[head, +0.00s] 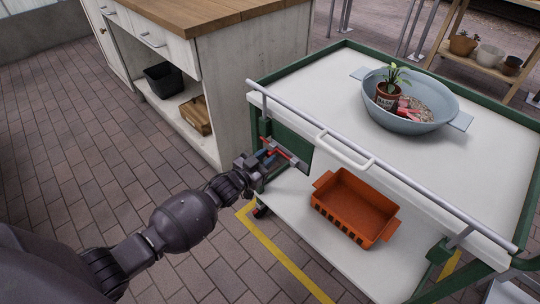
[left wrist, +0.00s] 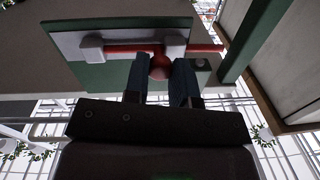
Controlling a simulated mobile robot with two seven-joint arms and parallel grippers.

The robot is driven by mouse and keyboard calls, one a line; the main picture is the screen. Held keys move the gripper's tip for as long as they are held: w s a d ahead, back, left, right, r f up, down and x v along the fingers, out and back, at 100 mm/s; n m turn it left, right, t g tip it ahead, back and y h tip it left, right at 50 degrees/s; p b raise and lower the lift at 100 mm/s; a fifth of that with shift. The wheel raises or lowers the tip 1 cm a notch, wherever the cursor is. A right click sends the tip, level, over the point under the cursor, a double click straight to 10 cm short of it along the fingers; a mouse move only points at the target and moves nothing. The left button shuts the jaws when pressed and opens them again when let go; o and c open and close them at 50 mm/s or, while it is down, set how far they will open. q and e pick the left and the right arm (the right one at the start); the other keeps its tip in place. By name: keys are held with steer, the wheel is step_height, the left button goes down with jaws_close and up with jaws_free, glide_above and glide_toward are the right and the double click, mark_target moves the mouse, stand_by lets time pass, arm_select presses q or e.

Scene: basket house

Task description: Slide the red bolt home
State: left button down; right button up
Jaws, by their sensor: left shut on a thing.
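The red bolt (head: 289,154) is on the side of the green-framed cart, below its top. In the left wrist view the bolt (left wrist: 125,48) runs across a white and green panel through two white brackets (left wrist: 175,47). Its right end reaches past the right bracket towards a green post (left wrist: 252,40); I cannot tell whether it touches the post. My left gripper (head: 262,160) is at the bolt. In the left wrist view its two blue fingers (left wrist: 160,82) are shut on the bolt's round red knob (left wrist: 160,66). My right gripper is out of view.
The cart's white top (head: 320,90) holds a grey-blue basin (head: 405,122) with a potted plant. An orange basket (head: 350,205) stands on the lower shelf. A white handle (head: 345,150) juts out above it. A wooden-topped cabinet (head: 245,85) stands close behind left. Brick floor at left is clear.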

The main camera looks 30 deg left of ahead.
arm_select(q)
steer(key=shift+w+a, duration=0.1)
steer(key=shift+a, duration=0.15)
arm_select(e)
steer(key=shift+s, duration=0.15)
arm_select(q)
steer(key=c, duration=1.2)
jaws_free()
steer(key=shift+o, duration=1.3)
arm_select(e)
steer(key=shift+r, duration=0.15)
arm_select(q)
steer(key=shift+s, duration=0.4)
steer(key=p+v, duration=0.2)
steer(key=v, duration=0.8)
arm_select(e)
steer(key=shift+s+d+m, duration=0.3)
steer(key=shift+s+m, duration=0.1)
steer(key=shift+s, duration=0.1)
arm_select(q)
steer(key=shift+a+r, duration=0.1)
